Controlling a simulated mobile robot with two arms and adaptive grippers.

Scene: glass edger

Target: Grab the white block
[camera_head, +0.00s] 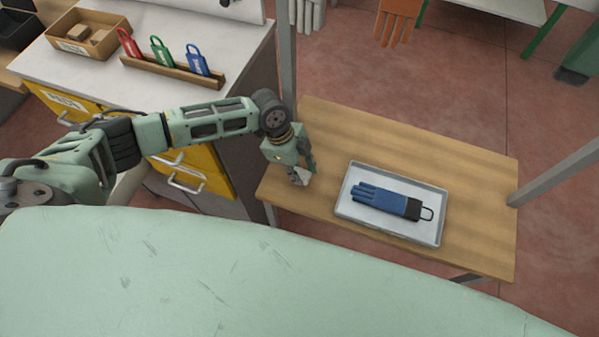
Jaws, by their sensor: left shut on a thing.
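A small white block (303,178) is at the left part of the wooden table (420,152), largely covered by my gripper. My left gripper (301,174) points down over the table's left end and is shut on the white block. I cannot tell whether the block touches the table top or is held just above it. My right gripper is not in view.
A grey tray (349,207) with a blue glove (382,199) stands on the table, right of my gripper. A metal post (287,55) rises behind my left wrist. A white-topped cabinet (105,75) with padlocks on a rack (172,75) stands at the left.

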